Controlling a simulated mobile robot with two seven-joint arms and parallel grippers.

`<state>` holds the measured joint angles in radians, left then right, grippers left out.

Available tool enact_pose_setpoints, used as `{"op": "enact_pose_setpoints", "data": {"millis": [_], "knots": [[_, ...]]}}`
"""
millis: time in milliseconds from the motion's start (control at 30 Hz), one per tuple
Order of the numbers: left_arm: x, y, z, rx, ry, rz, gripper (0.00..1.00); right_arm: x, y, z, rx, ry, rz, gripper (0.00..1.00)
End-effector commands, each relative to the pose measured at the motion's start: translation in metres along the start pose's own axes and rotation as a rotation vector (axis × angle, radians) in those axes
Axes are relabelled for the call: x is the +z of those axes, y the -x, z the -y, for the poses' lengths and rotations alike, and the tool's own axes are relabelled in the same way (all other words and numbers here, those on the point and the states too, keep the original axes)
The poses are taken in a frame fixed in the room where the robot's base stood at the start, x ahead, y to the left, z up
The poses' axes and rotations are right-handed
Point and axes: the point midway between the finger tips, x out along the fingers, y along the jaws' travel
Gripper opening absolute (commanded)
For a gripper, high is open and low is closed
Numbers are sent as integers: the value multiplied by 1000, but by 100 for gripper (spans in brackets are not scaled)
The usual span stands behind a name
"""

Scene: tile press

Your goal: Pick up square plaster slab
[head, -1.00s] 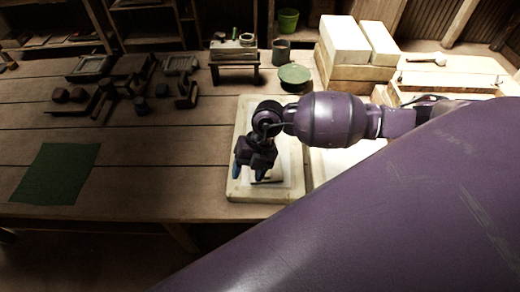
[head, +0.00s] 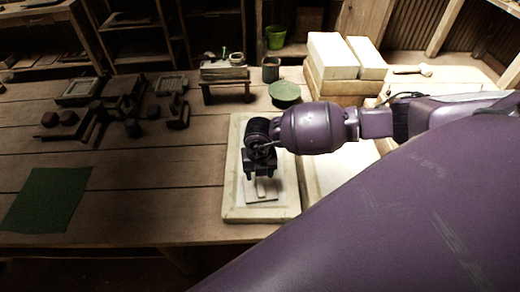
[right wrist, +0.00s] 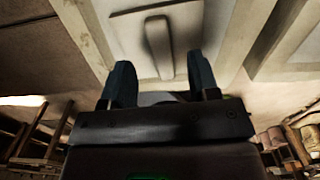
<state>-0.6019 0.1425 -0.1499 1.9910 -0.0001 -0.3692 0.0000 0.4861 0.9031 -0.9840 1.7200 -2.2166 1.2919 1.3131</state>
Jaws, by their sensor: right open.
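A pale square slab (head: 262,197) with a raised bar on top lies on a larger cream framed board (head: 232,190) near the table's front edge. In the right wrist view the slab (right wrist: 128,38) and its upright bar (right wrist: 158,47) show just beyond the fingertips. My right gripper (head: 260,178) hangs over the slab and hides part of it in the head view. In the right wrist view the gripper's blue-grey fingers (right wrist: 160,75) are spread wide with nothing between them, and the bar lies between their lines. My left gripper is not in view.
A second pale framed board (head: 325,178) lies right of the first, partly behind my arm. White blocks (head: 335,55) are stacked behind it, near a round green disc (head: 284,92). Dark tools crowd the back left. A green cloth (head: 45,198) lies front left, with bare planks between.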

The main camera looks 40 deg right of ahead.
Motion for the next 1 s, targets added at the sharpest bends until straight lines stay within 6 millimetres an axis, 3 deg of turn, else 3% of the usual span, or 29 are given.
{"op": "enact_pose_setpoints", "data": {"millis": [233,567,933,1000], "knots": [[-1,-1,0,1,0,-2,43,3,-33,0,0,0,-1,55],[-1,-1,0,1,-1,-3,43,3,-39,1,1,1,-1,55],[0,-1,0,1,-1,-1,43,3,-39,1,1,1,-1,2],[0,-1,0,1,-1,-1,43,3,-39,0,1,1,0,0]]}}
